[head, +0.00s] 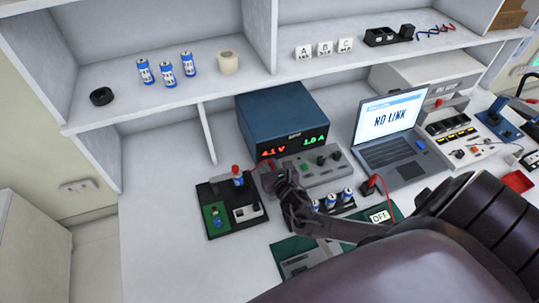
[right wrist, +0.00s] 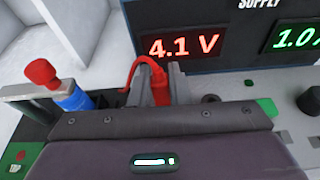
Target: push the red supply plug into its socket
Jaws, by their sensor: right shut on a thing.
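My right gripper (head: 270,175) is just in front of the blue power supply (head: 285,112), beside the left end of a grey panel (head: 325,172). In the right wrist view my right gripper (right wrist: 161,84) is shut on the red supply plug (right wrist: 159,90), which stands roughly upright between its fingers. A red cable (right wrist: 131,70) arches from the plug's top to the left. The plug's lower end is hidden by my gripper body. I cannot make out the plug's socket, nor whether the plug is in it. My left gripper is not in view.
A black board (head: 222,226) with a red-topped blue cell (head: 238,176) stands close left of my right gripper. Blue cells in a holder (head: 332,203) and an OFF sign (head: 379,217) are to its right. A laptop (head: 392,130) reads NO LINK. The bench's left part is clear.

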